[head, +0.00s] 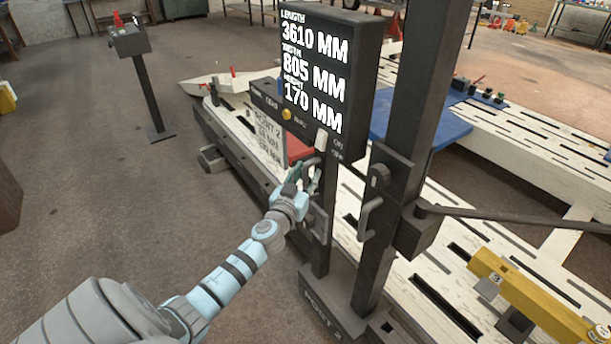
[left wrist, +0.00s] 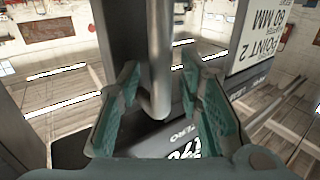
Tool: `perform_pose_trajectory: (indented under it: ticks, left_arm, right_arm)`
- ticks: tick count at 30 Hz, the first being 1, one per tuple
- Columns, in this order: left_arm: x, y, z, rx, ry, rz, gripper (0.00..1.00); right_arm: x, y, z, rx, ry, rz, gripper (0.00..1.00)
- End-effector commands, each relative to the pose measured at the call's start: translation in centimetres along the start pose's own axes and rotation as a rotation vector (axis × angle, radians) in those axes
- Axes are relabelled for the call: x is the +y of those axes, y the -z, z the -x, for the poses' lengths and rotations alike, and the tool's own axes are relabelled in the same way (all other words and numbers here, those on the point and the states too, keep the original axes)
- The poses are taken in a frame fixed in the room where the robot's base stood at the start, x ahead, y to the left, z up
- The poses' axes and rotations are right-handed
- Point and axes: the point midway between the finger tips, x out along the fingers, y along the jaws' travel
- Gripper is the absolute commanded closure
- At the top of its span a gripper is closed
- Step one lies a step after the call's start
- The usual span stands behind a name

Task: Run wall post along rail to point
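The dark wall post (head: 408,120) stands upright on a base lettered along its front (head: 325,303), beside the white slotted bench. A thinner upright (head: 321,250) beside it has a handle near my left gripper (head: 312,176). In the left wrist view, the grey handle bar (left wrist: 159,55) stands between the two green-padded fingers of my left gripper (left wrist: 162,108). The fingers are apart, with gaps visible on both sides of the bar. The dark rail (head: 228,140) runs along the bench side. A POINT 2 card (head: 266,140) is behind the gripper; it also shows in the wrist view (left wrist: 262,45). My right gripper is out of view.
A display (head: 325,75) reads length 3610, width 805, height 170 MM. A dark arm (head: 510,220) reaches right from the post. A yellow part (head: 535,295) lies on the bench at right. A pedestal (head: 145,85) stands at left; the floor between is clear.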

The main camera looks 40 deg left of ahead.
Motion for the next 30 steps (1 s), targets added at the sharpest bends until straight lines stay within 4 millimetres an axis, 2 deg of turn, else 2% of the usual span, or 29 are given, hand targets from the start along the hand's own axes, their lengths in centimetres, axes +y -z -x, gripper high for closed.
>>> perform_pose_trajectory:
  ticks: [1, 5, 6, 17, 30]
  left_arm:
    - [0.0, 0.0, 0.0, 0.0, 0.0, 0.0, 0.78]
    - [0.0, 0.0, 0.0, 0.0, 0.0, 0.0, 0.99]
    - [0.0, 0.0, 0.0, 0.0, 0.0, 0.0, 1.0]
    - [0.4, -0.1, 0.3, -0.001, -0.001, 0.001, 1.0]
    - [6.0, -0.3, 3.9, -0.006, -0.004, 0.006, 1.0]
  right_arm:
    - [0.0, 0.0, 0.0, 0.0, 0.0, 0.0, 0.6]
    - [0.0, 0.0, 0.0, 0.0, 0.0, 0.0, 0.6]
    - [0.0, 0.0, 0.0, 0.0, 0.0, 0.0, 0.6]
    - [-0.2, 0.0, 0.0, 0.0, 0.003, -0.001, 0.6]
    - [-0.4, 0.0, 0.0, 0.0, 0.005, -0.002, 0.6]
